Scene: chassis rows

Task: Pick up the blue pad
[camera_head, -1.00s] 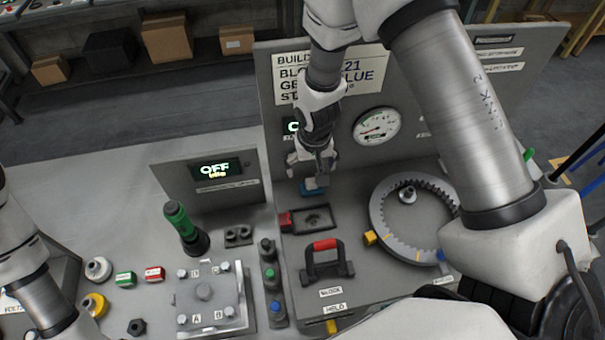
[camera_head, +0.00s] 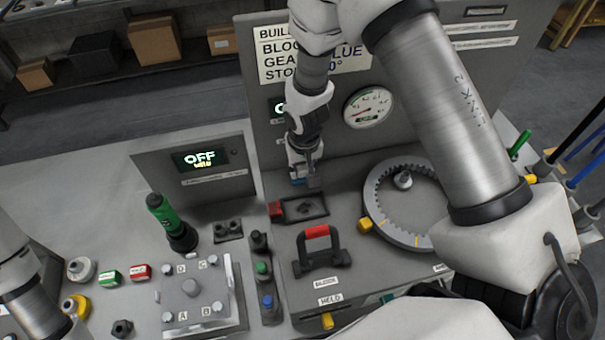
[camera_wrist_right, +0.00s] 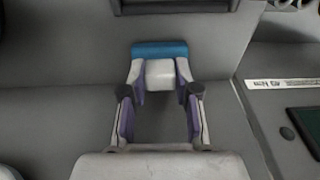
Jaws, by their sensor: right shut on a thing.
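The blue pad (camera_wrist_right: 160,48) is a flat blue strip on a pale block (camera_wrist_right: 160,75) in the right wrist view. My right gripper (camera_wrist_right: 159,72) is shut on the pale block, with a finger on either side, and the blue part shows just beyond the fingertips. In the head view the blue pad (camera_head: 297,181) is a small patch at the tip of my right gripper (camera_head: 304,176), just behind a dark shallow tray. Whether it touches the surface below cannot be told. My left arm enters at the left edge; its gripper is out of view.
The dark tray (camera_head: 312,208) has a red block (camera_head: 275,209) at its left. A red-grip handle (camera_head: 318,245) stands in front. A toothed ring (camera_head: 378,205) lies to the right. An upright panel with a gauge (camera_head: 368,107) stands behind. A green-handled tool (camera_head: 165,215) stands left.

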